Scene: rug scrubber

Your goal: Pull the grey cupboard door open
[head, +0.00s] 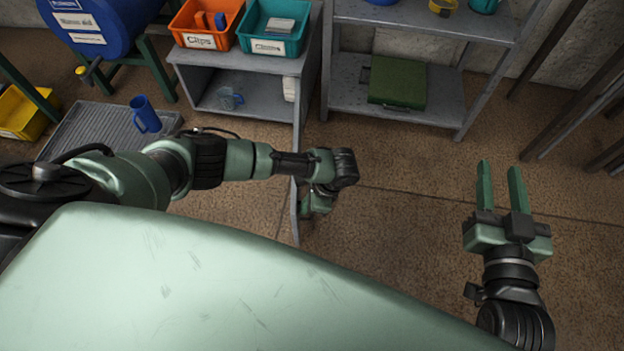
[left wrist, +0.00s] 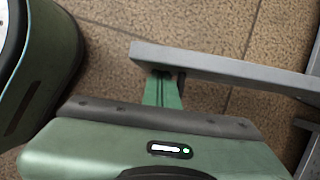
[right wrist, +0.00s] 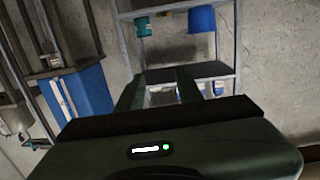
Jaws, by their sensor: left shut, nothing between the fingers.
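The grey cupboard (head: 240,66) stands at the back, its front uncovered. Its grey door (head: 296,215) stands out from the right side towards me, swung wide and seen almost edge-on. The door's top edge also crosses the left wrist view (left wrist: 230,72). My left gripper (head: 305,207) is shut and empty, low beside the door's outer end, on its right. In the left wrist view its fingers (left wrist: 163,78) reach to the door edge; their tips are partly hidden, so I cannot tell whether they touch. My right gripper (head: 500,168) is open and empty over the floor, far right of the door.
Inside the cupboard is a bluish mug (head: 229,98). An orange bin (head: 206,38) and a teal bin (head: 268,44) stand on top. A grey shelf (head: 350,95) holds a green case (head: 397,82). A blue mug (head: 145,114) stands on a grey mat (head: 90,128). Floor right of the door is clear.

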